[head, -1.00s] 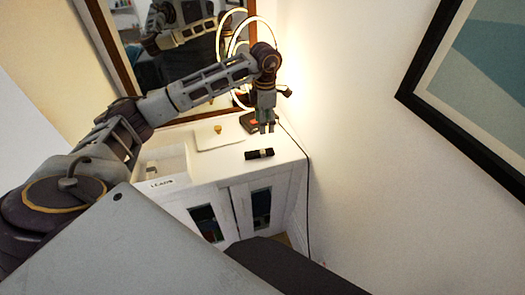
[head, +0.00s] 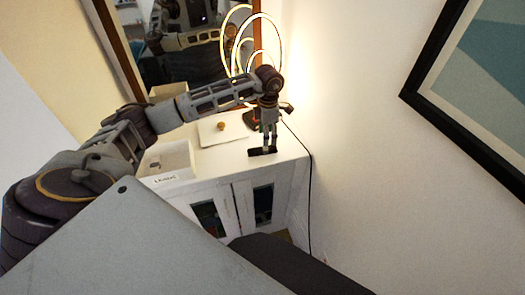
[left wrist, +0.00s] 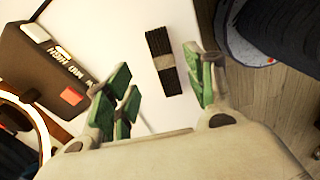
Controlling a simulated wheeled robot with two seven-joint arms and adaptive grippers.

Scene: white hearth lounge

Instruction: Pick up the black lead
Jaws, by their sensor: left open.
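The black lead (head: 254,153) lies as a short dark bundle with a pale band at its middle, on the white cabinet top near its front edge. In the left wrist view the lead (left wrist: 165,62) shows as a ribbed dark strip between and beyond the fingertips. My left gripper (head: 269,148) points down over the lead, open, and one finger hides part of it in the head view. My right gripper is not in view.
An open white box labelled LEADS (head: 165,181) stands left on the cabinet (head: 212,168). Behind are a white lid with a knob (head: 222,126) and a lit ring lamp (head: 284,50) with a dark base (left wrist: 45,75). A cable (head: 310,190) hangs at the right side.

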